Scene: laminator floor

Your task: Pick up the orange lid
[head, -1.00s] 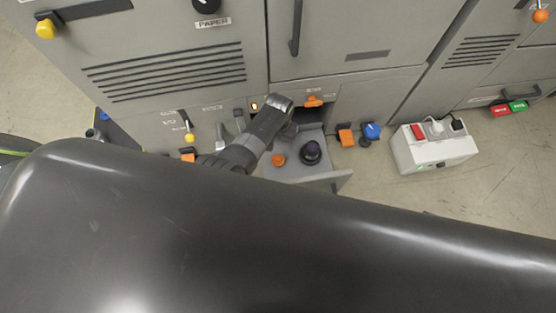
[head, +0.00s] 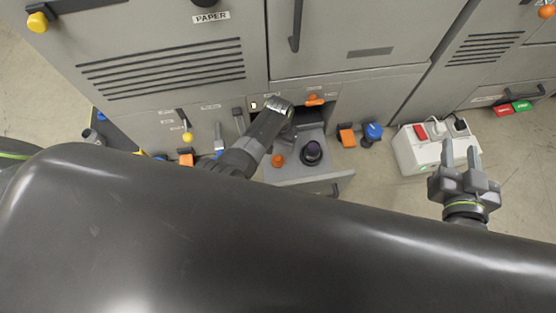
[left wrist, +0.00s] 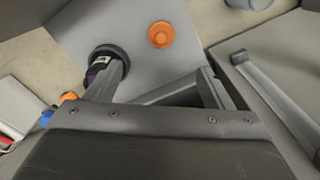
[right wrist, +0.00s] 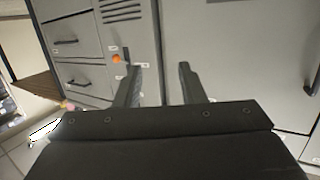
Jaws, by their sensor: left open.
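The orange lid (head: 278,160), small and round, lies on the grey open drawer (head: 300,177) low in the machine. It shows whole in the left wrist view (left wrist: 161,34), above and apart from my fingers. My left gripper (left wrist: 163,78) is open with nothing between its fingers; in the head view its fingers are largely hidden under my wrist. A black round knob-like piece with a purple top (head: 311,152) stands just right of the lid, partly behind my left finger in the left wrist view. My right gripper (head: 460,153) is open and empty at the right.
Grey machine cabinets fill the back. An orange handle (head: 314,100) sits above the drawer. An orange block (head: 346,137) and a blue knob (head: 372,132) are to its right. A white power box (head: 415,155) stands on the floor beside my right gripper. My dark body covers the foreground.

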